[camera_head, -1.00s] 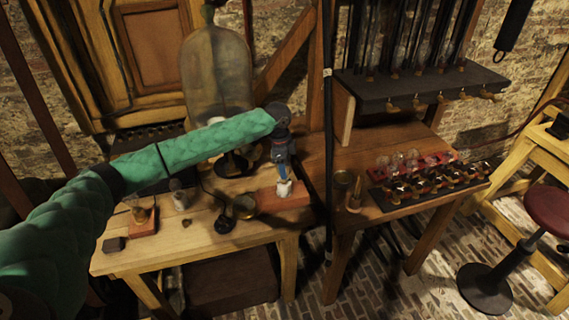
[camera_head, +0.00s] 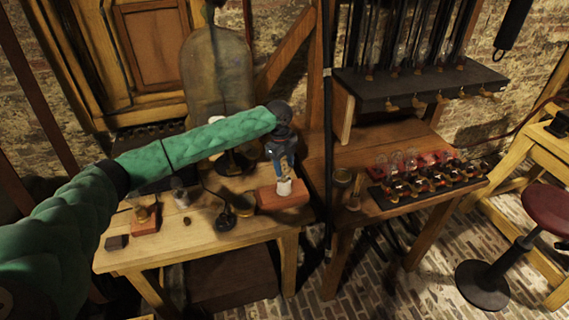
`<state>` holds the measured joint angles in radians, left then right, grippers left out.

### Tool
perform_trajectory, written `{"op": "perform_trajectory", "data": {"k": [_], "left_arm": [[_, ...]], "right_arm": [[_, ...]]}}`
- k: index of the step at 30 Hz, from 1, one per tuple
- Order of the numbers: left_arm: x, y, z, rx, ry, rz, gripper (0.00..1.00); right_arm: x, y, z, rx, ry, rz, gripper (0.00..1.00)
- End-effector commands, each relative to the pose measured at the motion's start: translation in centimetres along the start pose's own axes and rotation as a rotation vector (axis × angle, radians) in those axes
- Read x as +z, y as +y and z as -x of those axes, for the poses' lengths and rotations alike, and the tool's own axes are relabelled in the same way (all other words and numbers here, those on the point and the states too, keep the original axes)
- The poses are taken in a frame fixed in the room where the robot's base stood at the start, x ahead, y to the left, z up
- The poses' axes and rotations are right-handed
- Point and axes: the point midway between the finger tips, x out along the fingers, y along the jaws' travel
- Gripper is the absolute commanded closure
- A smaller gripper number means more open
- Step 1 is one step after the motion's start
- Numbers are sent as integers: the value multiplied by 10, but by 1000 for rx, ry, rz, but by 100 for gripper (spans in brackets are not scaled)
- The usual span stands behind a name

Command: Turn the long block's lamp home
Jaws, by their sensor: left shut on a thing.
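The long block (camera_head: 284,198) is a reddish wooden block lying near the right end of the left table. My left gripper (camera_head: 283,178) points down over it and is shut on a small whitish piece, the lamp (camera_head: 284,187), at the block's top. The fingers hide most of the lamp, so I cannot tell how it is seated. A second, shorter reddish block (camera_head: 146,221) with a small glass lamp on it stands at the table's left end. My right gripper is not in view.
A large glass bell jar (camera_head: 217,75) stands behind my left forearm. Small items, including a dark round stand (camera_head: 226,220), lie on the left table (camera_head: 190,245). The right table has a dark rack of bulbs (camera_head: 425,185). A dark upright pole (camera_head: 328,150) stands between the tables.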

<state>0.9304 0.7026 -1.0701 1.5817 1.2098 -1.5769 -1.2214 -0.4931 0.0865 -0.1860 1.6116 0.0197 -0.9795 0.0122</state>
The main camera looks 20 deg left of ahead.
Motion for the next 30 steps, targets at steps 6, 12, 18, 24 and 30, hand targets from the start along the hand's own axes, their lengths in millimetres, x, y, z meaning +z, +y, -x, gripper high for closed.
{"op": "perform_trajectory", "data": {"k": [6,12,18,24,30], "left_arm": [[0,0,0,3,0,-30,79],[0,0,0,3,0,-29,28],[0,0,0,3,0,-28,27],[0,-1,4,1,0,-28,27],[1,-1,30,0,-1,-29,27]], "right_arm": [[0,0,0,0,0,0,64],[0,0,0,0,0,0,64],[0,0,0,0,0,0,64],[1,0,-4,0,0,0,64],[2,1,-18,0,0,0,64]]}}
